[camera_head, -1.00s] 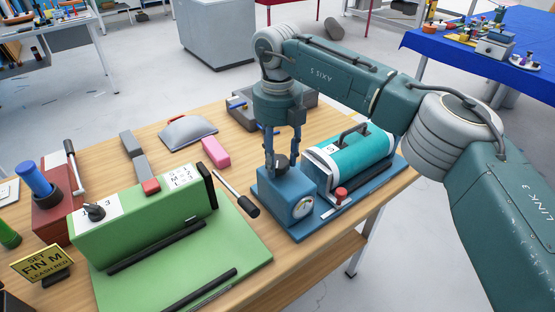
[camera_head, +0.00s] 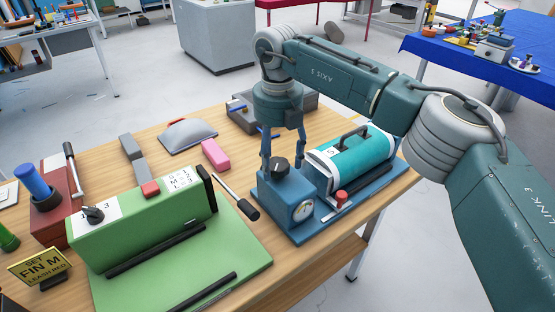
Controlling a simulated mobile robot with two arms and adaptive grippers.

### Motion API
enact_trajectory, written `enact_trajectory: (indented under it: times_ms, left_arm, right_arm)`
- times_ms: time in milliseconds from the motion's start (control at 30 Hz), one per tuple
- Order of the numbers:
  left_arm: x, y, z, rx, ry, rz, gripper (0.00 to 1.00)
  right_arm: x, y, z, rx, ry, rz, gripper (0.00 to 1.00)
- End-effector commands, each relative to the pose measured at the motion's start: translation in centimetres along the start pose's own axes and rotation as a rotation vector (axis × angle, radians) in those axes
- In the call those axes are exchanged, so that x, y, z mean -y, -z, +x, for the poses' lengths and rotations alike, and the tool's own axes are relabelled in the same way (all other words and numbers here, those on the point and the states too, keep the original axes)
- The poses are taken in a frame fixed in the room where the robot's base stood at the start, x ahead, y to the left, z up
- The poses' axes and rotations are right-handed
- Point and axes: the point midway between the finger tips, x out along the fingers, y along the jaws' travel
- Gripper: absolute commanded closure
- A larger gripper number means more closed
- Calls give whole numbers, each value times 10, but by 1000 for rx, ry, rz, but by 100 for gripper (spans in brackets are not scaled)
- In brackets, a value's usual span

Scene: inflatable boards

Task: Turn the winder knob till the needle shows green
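A blue winder box (camera_head: 287,190) stands on a blue base plate at the table's right side. A dark winder knob (camera_head: 279,165) sits on its top. A round white dial (camera_head: 303,211) is on its front face; the needle's colour zone is too small to tell. My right gripper (camera_head: 283,163) points down over the box from above. Its two fingers are spread wider than the knob, one on each side, with visible gaps. The gripper appears open, holding nothing. My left gripper is not in view.
Beside the box on the same plate lie a teal cylinder (camera_head: 354,160) with a handle and a red knob (camera_head: 341,196). A pink block (camera_head: 215,154) lies behind.

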Motion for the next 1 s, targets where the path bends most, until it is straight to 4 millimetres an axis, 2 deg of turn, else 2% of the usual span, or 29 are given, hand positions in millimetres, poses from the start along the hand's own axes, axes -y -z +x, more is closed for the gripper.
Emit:
enact_trajectory:
  times_ms: [233,367,467,800,1000]
  left_arm:
    - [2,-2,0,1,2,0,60]
    - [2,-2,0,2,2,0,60]
    - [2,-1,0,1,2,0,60]
    - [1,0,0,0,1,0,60]
    - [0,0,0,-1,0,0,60]
  right_arm:
    - [0,1,2,-5,1,-2,36]
    - [0,1,-6,-4,1,-2,36]
    - [-1,1,-22,-2,1,-2,36]
    - [-1,0,-92,-2,0,0,36]
    - [0,0,-114,-2,0,0,36]
